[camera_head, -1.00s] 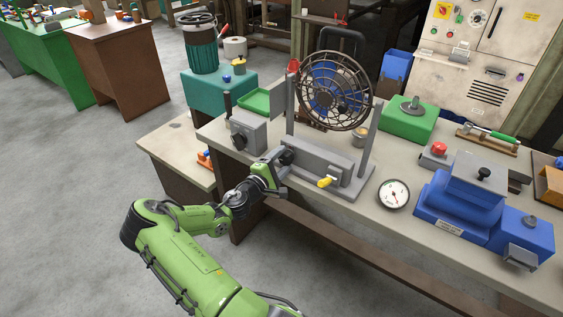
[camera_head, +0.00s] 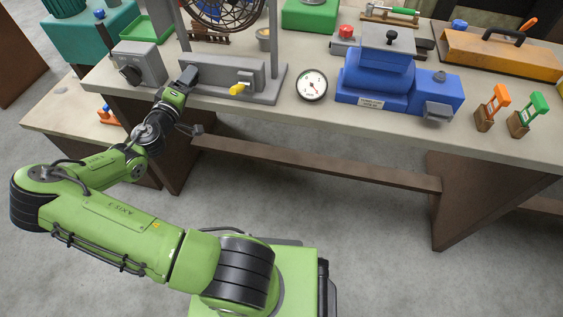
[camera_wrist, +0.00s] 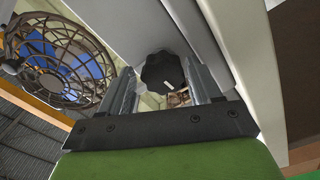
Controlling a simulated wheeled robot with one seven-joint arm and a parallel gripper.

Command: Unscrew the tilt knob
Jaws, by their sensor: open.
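The desk fan (camera_head: 228,12) stands on a grey base (camera_head: 222,78), its top cut off in the head view; it also shows at the left in the wrist view (camera_wrist: 58,62). A black lobed knob (camera_wrist: 162,72) with a white mark sits on a grey face in the wrist view. My gripper (camera_wrist: 160,82) is open, with one finger on each side of this knob; I cannot tell whether they touch it. In the head view my gripper (camera_head: 182,82) is at the left end of the fan base. A yellow knob (camera_head: 237,89) is on the base's front.
A grey box with a black dial (camera_head: 130,72) stands close left of my gripper. A round gauge (camera_head: 312,85) and a blue machine (camera_head: 375,82) stand to the right on the bench (camera_head: 290,112). A green tray (camera_head: 146,30) lies behind the grey box.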

